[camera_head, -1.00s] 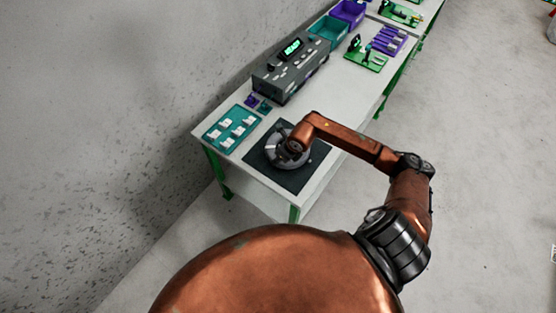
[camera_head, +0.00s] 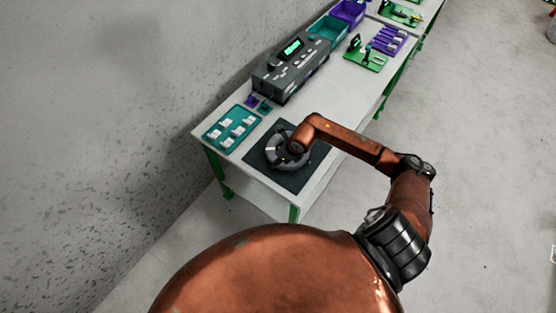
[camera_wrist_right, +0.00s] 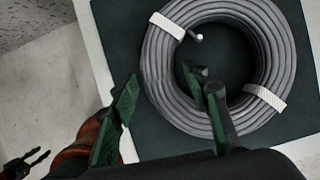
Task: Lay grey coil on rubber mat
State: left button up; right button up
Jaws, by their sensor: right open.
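The grey coil (camera_wrist_right: 157,75) is a ring of cable with white ties, lying flat over the dark rubber mat (camera_wrist_right: 115,25) in the right wrist view. In the head view the coil (camera_head: 273,150) is partly hidden under my right arm, on the mat (camera_head: 289,181). My right gripper (camera_wrist_right: 168,92) is open, its green-padded fingers on either side of the coil's left part: one outside the ring, one at its inner edge. Contact cannot be told. A dark two-pronged part at the lower left of the wrist view may be my left gripper (camera_wrist_right: 27,164).
The mat is at the near end of a white table (camera_head: 345,90). A teal tray (camera_head: 231,129) with white pieces sits left of the mat. A grey device (camera_head: 290,68) stands behind, with teal and purple bins (camera_head: 328,29) and a green fixture (camera_head: 366,58) farther along.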

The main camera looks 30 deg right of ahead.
jog(key=v, duration=1.1)
dwell(0.8)
